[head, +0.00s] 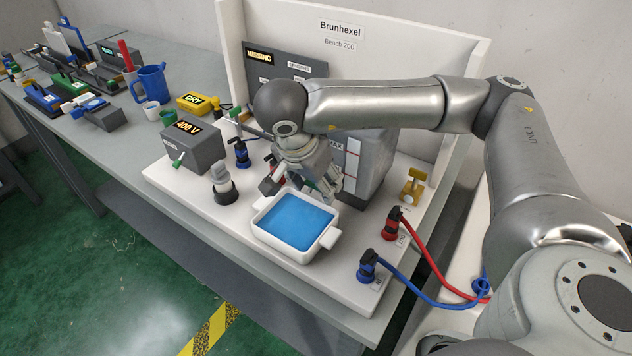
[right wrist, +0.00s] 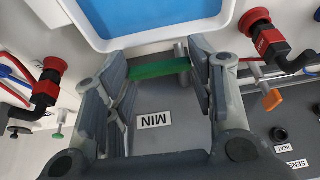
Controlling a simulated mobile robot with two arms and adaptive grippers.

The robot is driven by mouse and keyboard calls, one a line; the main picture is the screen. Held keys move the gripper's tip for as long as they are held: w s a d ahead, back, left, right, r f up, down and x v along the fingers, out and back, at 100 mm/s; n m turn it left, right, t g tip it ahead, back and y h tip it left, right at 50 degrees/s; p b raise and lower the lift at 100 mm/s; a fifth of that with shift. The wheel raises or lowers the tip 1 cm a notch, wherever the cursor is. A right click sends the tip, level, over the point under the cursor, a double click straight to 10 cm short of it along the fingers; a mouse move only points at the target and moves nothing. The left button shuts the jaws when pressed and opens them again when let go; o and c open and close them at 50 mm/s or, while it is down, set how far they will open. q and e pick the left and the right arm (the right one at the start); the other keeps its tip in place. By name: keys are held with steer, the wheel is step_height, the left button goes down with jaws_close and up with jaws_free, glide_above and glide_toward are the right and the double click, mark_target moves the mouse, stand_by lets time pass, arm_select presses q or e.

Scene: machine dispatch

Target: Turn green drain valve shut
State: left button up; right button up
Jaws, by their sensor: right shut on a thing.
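The green drain valve handle (right wrist: 160,69) lies across the gap between my right fingers, level in the right wrist view, beside a small grey outlet pipe. My right gripper (right wrist: 163,72) is shut on the handle, with a pad at each end. In the head view my right gripper (head: 302,186) points down at the front of the grey tank (head: 374,172), just behind a white tray (head: 262,240) of blue liquid. The handle is hidden there by my fingers. The tank's MIN label (right wrist: 154,121) shows between my fingers. My left gripper is not in view.
A red plug (head: 391,223) and a blue plug (head: 367,266) with hoses stand right of the tray. A grey 400 V box (head: 194,143) stands to the left. An orange lever (right wrist: 272,100) and a red connector (right wrist: 263,38) are close to my right fingers.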

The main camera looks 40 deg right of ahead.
steer(key=o, duration=1)
steer(key=v, duration=1.2)
